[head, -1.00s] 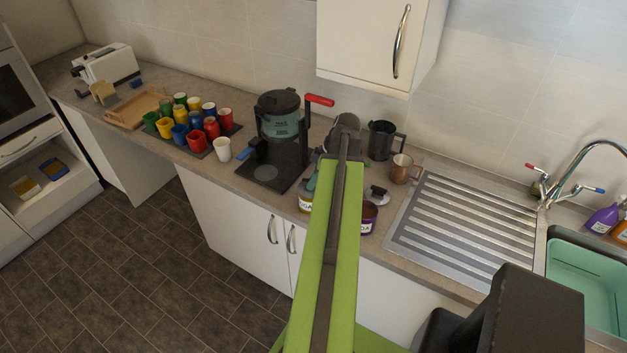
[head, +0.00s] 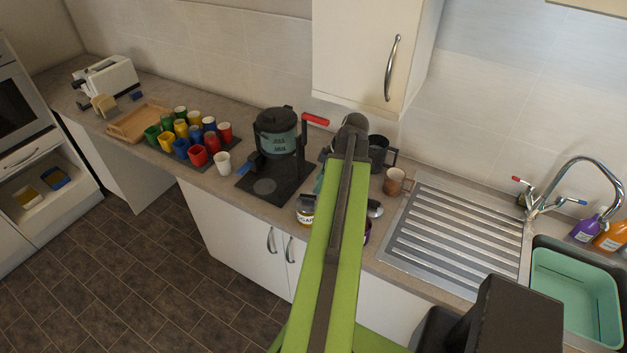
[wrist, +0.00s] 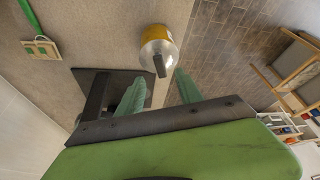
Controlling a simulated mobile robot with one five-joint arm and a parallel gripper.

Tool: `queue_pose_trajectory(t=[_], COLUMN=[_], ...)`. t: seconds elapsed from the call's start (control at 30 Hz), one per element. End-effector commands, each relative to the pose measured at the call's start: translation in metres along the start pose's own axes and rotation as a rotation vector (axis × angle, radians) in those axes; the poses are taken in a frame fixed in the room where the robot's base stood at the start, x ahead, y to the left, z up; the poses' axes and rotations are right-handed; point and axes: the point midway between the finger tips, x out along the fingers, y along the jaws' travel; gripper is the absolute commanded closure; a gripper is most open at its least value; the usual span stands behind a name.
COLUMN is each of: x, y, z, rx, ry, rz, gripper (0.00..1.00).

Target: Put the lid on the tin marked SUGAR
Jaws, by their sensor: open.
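The tin marked SUGAR (head: 305,216) stands on the worktop just left of my arm, its label partly showing. In the wrist view a yellow tin (wrist: 161,31) has a silver lid (wrist: 157,48) with a black knob over its top; whether it sits fully level I cannot tell. My gripper (wrist: 160,90) has its two green fingers apart, with nothing between them, short of the lid's knob. In the head view my arm hides most of the gripper. A second tin (head: 367,232), dark with a purple label, is mostly hidden behind my arm, with a silver-and-black piece (head: 375,208) beside it.
A coffee machine (head: 277,135) stands behind and left of the sugar tin. Several coloured cups (head: 198,156) stand further left. A copper mug (head: 396,182) and a dark jug (head: 379,152) stand right of my arm, before the draining board (head: 455,225).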

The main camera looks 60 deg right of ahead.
Motion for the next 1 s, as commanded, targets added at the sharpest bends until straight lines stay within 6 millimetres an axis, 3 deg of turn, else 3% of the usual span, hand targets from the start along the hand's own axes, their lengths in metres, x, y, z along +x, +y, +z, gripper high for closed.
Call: queue_pose_trajectory(t=[0.03, 0.1, 0.4, 1.0], x=[-0.023, -0.04, -0.087, -0.09], y=[0.0, 0.0, 0.0, 0.0], z=[-0.005, -0.004, -0.002, 0.0], rx=[0.001, 0.001, 0.0, -0.001], ry=[0.0, 0.0, 0.0, 0.0], rz=[0.001, 0.001, 0.0, 0.0], gripper=[0.57, 0.57, 0.57, 0.57])
